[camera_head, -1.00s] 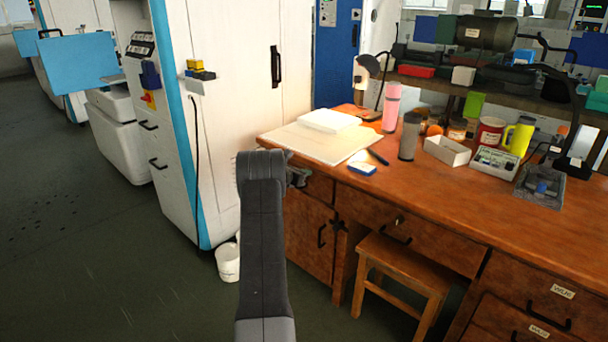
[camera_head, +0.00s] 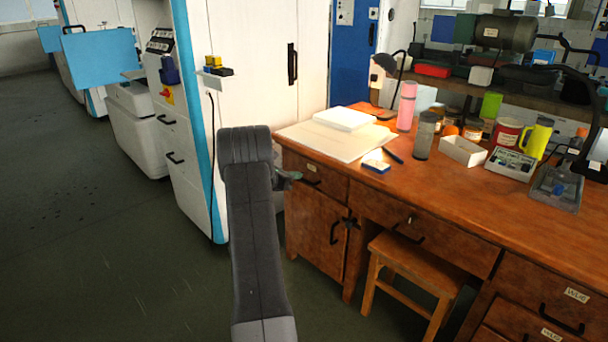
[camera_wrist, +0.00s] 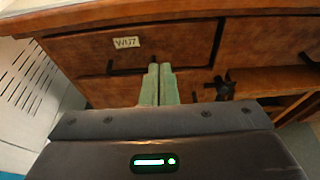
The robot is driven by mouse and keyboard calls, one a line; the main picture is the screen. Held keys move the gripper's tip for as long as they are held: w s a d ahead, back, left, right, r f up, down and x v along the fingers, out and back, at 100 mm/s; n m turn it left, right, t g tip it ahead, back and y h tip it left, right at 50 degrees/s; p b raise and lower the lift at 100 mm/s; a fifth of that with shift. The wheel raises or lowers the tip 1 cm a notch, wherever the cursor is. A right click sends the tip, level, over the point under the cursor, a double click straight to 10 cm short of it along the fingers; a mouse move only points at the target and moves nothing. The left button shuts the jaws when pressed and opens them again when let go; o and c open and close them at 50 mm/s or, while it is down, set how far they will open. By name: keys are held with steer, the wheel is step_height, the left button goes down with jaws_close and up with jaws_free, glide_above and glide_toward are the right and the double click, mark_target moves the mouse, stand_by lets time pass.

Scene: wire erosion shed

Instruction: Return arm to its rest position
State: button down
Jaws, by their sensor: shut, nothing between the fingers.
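My arm (camera_head: 250,230) rises from the bottom of the head view, its upper end in front of the white cabinet. My gripper (camera_wrist: 159,84) shows its two pale green fingers side by side in the wrist view, closed together with nothing between them. They point at the front of the wooden desk, over a drawer (camera_wrist: 85,55) labelled WU7. I cannot tell whether they touch it. In the head view only a small part of the gripper (camera_head: 288,176) shows beside the arm, left of the desk; the rest is hidden.
The wooden desk (camera_head: 450,195) fills the right, with a board, flasks, mugs and boxes on it. A stool (camera_head: 412,268) stands beneath. A white cabinet (camera_head: 255,60) stands behind my arm. Open floor (camera_head: 90,230) lies at the left.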

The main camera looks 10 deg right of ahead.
mark_target(325, 169)
steer(key=shift+s+a+r, duration=0.1)
steer(key=shift+s+a, duration=0.15)
steer(key=shift+a, duration=0.05)
steer(key=x, duration=1.3)
steer(key=shift+d+r, duration=0.1)
steer(key=shift+r, duration=0.25)
steer(key=shift+w+d, duration=0.3)
steer(key=shift+d, duration=0.05)
steer(key=shift+a+r, duration=0.1)
steer(key=shift+r, duration=0.05)
